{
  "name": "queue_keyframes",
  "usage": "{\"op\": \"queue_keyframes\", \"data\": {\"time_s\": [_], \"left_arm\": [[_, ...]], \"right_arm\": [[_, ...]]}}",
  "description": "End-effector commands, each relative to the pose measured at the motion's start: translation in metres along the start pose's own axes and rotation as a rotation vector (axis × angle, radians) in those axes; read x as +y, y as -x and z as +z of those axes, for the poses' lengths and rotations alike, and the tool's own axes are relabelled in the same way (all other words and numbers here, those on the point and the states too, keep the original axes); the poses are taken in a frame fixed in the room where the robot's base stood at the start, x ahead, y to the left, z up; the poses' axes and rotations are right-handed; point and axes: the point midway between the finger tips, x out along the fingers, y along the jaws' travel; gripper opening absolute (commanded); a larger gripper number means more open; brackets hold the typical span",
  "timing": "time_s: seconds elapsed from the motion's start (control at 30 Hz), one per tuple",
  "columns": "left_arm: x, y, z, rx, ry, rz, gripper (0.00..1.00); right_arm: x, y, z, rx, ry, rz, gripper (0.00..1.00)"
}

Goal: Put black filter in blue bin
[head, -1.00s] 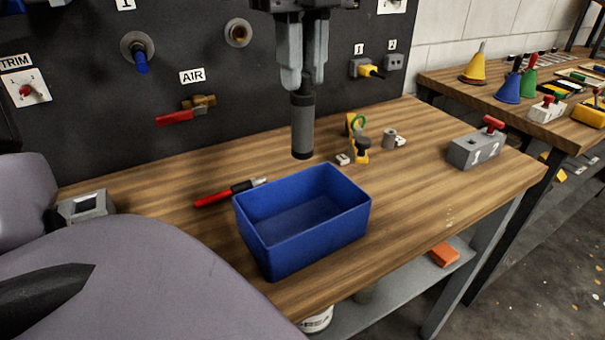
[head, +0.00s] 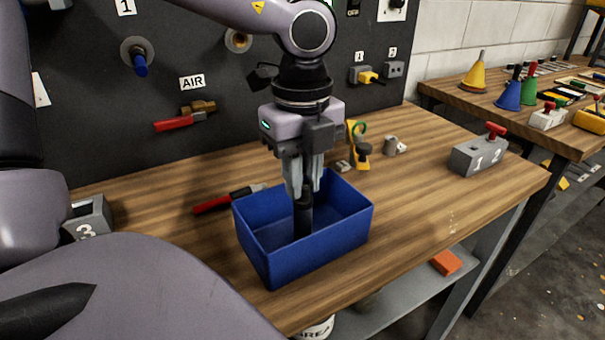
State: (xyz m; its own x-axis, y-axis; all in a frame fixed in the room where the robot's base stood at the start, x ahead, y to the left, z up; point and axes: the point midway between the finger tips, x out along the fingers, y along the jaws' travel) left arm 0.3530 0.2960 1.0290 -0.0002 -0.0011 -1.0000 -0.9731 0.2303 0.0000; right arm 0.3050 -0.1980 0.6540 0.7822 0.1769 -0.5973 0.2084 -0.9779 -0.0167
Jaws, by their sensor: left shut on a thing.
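The blue bin (head: 318,254) stands on the wooden bench near its front edge. My left gripper (head: 304,190) points down over the bin, its fingertips at about the height of the rim. It is shut on the black filter (head: 303,222), a dark upright cylinder. The filter's lower part reaches down inside the bin. I cannot tell whether it touches the bin's floor. My right gripper is not in view.
A red-handled tool (head: 228,199) lies left of the bin. A yellow fixture (head: 357,146) and a small grey cylinder (head: 391,145) stand behind it. A grey block numbered 1 and 2 (head: 477,156) is at the right. The bench between is clear.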

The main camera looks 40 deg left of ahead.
Motion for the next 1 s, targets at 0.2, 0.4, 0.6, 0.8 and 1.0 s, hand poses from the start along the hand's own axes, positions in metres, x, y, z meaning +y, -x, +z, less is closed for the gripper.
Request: {"op": "queue_keyframes", "data": {"time_s": [0.2,0.4,0.6,0.8,1.0], "left_arm": [[0.000,-0.002,0.000,0.000,0.001,-0.001,0.00],[0.000,-0.002,0.000,0.000,0.001,-0.001,0.45],[0.000,-0.001,0.000,0.000,0.001,-0.001,0.45],[-0.001,0.010,0.000,-0.002,0.002,-0.005,0.45],[-0.002,0.054,0.001,-0.004,0.002,-0.008,0.45]], "right_arm": [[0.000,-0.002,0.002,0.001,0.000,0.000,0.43],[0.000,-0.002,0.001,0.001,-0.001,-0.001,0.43],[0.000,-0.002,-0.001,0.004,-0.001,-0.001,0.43],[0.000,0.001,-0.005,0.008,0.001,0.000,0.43],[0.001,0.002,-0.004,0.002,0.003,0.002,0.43]]}}
